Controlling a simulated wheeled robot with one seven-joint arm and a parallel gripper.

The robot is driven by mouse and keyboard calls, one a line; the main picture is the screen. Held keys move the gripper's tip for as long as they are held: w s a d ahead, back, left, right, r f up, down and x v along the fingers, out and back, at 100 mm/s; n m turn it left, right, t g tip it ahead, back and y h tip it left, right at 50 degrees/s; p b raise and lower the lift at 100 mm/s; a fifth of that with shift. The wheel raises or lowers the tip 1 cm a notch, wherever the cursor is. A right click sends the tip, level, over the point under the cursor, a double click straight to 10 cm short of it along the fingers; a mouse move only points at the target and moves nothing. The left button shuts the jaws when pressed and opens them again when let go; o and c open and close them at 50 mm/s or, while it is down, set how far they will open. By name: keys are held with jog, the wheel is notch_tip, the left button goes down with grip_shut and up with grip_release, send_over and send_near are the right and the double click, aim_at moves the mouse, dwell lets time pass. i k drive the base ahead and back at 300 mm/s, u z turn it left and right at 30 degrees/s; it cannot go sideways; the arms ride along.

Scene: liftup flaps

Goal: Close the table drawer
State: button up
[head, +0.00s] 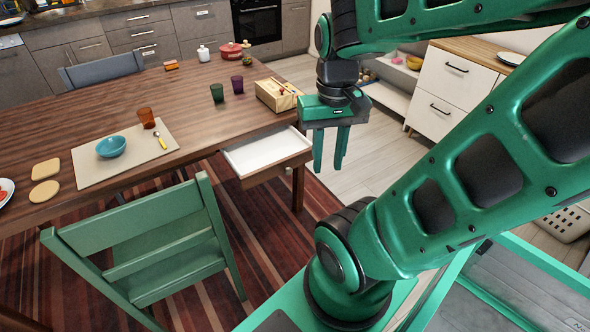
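The table drawer (265,154) is pulled out from the near right end of the dark wooden table (190,97). Its white inside shows and looks empty. My gripper (329,166) hangs with its fingers pointing down, just to the right of the drawer's front right corner. It looks apart from the drawer, though the depth is hard to judge. The two green fingers show a gap between them with nothing in it.
A green chair (165,250) stands left of the drawer, by the table's near side. A wooden box (278,95) sits on the table above the drawer. A white drawer cabinet (450,90) stands at the right. Bare floor lies between it and the table.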

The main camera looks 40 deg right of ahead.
aim_at(259, 159)
jog(key=z, duration=3)
jog(key=i, duration=0.6)
jog(key=u, duration=2.65)
jog(key=i, duration=0.3)
jog(key=u, duration=0.05)
